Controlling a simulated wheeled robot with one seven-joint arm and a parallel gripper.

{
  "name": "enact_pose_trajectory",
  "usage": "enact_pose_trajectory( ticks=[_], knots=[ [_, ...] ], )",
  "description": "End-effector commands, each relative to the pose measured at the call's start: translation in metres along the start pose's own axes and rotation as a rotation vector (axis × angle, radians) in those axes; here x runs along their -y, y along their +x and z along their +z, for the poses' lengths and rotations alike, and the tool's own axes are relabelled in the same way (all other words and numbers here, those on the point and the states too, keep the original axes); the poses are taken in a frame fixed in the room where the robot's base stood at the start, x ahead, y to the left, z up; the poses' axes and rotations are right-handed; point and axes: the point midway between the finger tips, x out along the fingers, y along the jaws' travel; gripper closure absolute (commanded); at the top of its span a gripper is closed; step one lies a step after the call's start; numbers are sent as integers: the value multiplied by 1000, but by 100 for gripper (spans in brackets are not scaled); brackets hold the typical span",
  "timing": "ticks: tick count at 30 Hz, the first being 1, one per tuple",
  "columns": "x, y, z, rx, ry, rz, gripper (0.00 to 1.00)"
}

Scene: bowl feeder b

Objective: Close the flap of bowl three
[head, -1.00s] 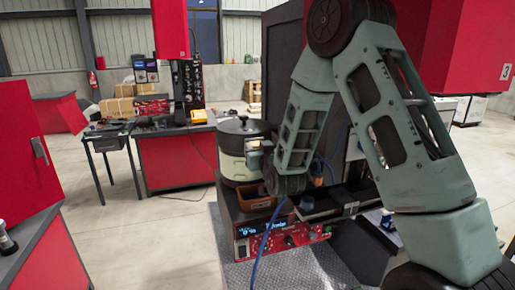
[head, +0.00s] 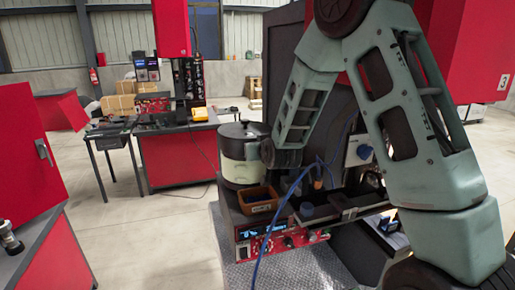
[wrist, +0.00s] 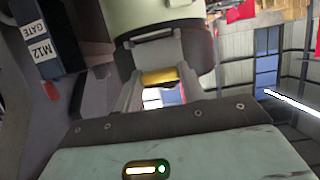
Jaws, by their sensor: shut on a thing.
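A cream and grey-green bowl feeder with a dark lid (head: 240,153) stands at the left end of the machine in the head view. Its pale wall and dark lower band fill the top middle of the wrist view (wrist: 150,12). My gripper (head: 266,152) is at the right side of this bowl. In the wrist view, my gripper (wrist: 158,78) has its two pale fingers on either side of a short yellow bar (wrist: 159,76) and is shut on it, close below the bowl. The flap itself, and which bowl bears the number three, I cannot make out.
An orange-brown tray (head: 259,200) sits below the bowl, above the red control panel (head: 283,242). A blue cable (head: 272,222) hangs in front. A block labelled M12 GATE (wrist: 38,50) is at the left of the wrist view. Floor is clear left of the machine.

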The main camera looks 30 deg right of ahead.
Motion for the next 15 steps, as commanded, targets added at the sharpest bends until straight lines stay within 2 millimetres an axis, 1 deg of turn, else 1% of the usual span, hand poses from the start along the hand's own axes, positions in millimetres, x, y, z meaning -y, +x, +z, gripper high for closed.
enact_pose_trajectory(
  ticks=[3,4,5,6,15],
  knots=[
    [0,0,0,0,1,1,83],
    [0,0,0,0,0,1,57],
    [0,0,0,0,0,1,49],
    [0,0,0,-1,0,1,38],
    [0,-1,0,-2,0,0,38]
  ],
)
